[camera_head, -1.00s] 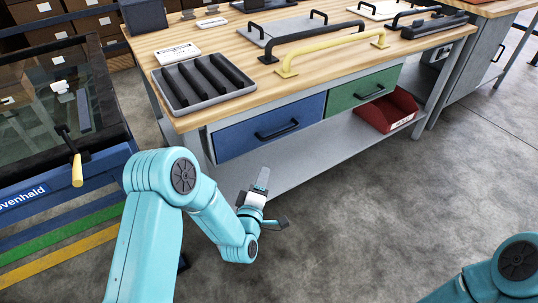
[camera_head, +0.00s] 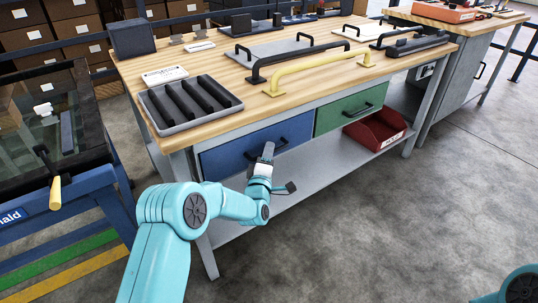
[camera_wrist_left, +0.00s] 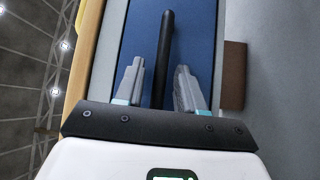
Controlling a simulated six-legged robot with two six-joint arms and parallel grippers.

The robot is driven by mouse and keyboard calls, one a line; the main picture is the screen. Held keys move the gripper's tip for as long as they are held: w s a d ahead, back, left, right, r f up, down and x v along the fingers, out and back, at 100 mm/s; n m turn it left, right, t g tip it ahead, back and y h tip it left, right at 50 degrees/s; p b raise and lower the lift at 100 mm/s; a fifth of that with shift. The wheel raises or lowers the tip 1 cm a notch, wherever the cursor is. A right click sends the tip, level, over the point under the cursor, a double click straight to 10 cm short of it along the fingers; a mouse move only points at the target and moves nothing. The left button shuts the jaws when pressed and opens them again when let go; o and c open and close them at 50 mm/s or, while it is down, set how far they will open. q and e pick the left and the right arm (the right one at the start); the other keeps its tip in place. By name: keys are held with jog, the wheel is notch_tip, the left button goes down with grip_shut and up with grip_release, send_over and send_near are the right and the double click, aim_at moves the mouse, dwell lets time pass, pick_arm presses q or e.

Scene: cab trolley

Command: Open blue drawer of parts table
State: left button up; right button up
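The blue drawer (camera_head: 236,153) sits under the left part of the parts table (camera_head: 190,131) and looks shut. Its black bar handle (camera_head: 282,144) is partly hidden behind my left gripper in the head view. My left gripper (camera_head: 267,156) is in front of the drawer at the handle. In the left wrist view, my left gripper (camera_wrist_left: 158,85) is open, with one finger on each side of the black handle (camera_wrist_left: 165,55). The blue drawer front (camera_wrist_left: 195,35) fills the space behind. Contact with the handle is not visible. My right gripper is out of view.
A green drawer (camera_head: 345,110) is right of the blue one, with a red bin (camera_head: 376,132) on the lower shelf (camera_head: 320,151). A grey tray (camera_head: 190,104) and several loose handles lie on the tabletop. A blue-framed trolley (camera_head: 85,181) stands left. The floor in front is clear.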

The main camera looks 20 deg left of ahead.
pick_arm(q)
jog(key=shift+w, duration=0.4)
grip_shut()
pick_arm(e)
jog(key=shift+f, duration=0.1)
